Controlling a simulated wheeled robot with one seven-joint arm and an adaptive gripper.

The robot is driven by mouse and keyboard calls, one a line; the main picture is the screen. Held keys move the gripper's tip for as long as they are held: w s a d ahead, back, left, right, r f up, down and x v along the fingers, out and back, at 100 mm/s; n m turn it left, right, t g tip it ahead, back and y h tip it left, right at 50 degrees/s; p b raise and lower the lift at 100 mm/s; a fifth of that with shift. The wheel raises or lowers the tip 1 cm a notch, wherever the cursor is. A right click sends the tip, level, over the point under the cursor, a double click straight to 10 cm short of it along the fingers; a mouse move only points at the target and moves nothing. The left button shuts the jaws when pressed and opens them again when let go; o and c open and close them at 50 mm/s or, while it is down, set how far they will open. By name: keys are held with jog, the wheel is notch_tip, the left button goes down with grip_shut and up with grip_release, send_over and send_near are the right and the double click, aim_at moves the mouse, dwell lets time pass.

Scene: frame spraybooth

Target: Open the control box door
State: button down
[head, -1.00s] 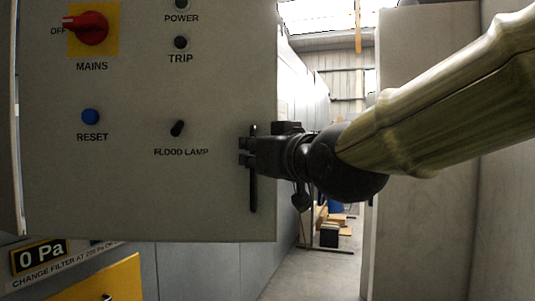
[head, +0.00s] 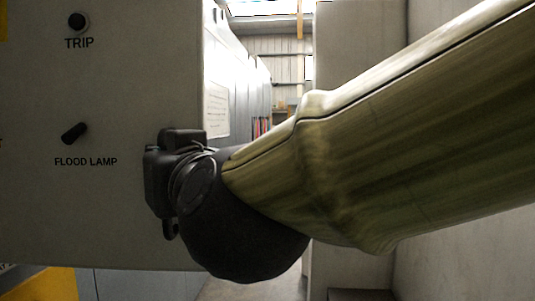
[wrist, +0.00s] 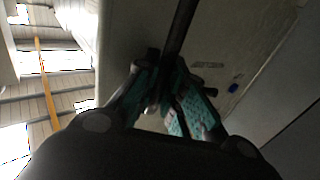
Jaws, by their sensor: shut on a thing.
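The control box door (head: 90,215) is a grey panel filling the left of the head view, marked TRIP and FLOOD LAMP. Its dark upright bar handle (head: 170,231) is near the right edge, mostly hidden behind my gripper (head: 160,185). In the wrist view the handle (wrist: 181,28) runs down between the teal-padded fingers of my gripper (wrist: 168,88), which are shut on it. The door face (wrist: 225,45) lies close behind the fingers. My gripper hides the fingertips in the head view. I cannot tell whether the door stands ajar.
A black flood lamp switch (head: 74,133) sticks out left of my gripper. A yellow panel (head: 40,284) is below the door. A pale wall or panel (head: 355,75) stands to the right. A narrow aisle with bare floor (head: 235,290) opens between them.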

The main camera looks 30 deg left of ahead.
jog(key=shift+s+r, duration=0.1)
dwell(0.3)
jog(key=c, duration=1.5)
grip_release()
jog(key=v, duration=1.2)
